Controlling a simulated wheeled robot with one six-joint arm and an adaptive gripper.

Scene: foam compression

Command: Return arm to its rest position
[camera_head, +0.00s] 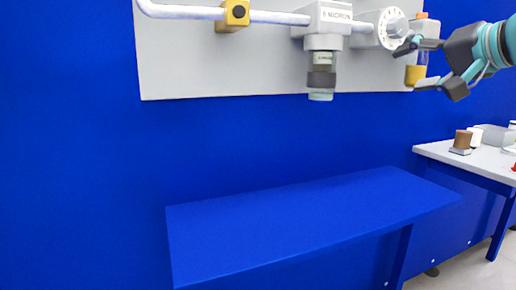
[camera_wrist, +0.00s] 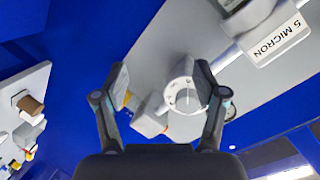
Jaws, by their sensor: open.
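My gripper (camera_head: 418,66) is at the upper right of the head view, reaching in from the right edge. Its fingers are apart, with a yellow and clear fitting (camera_head: 415,73) showing behind them on the wall panel. In the wrist view my gripper (camera_wrist: 165,80) has its two fingers spread wide. Nothing is held between them. A white round dial (camera_wrist: 186,95) on the panel shows between the fingers, beyond them. I cannot tell how near the fingers are to the fitting.
The grey wall panel (camera_head: 200,70) carries a white pipe, a yellow valve (camera_head: 234,14) and a filter labelled micron (camera_head: 321,70). A bare blue bench (camera_head: 310,215) stands below. A white table (camera_head: 490,165) at right holds a brown block (camera_head: 463,139) and other small items.

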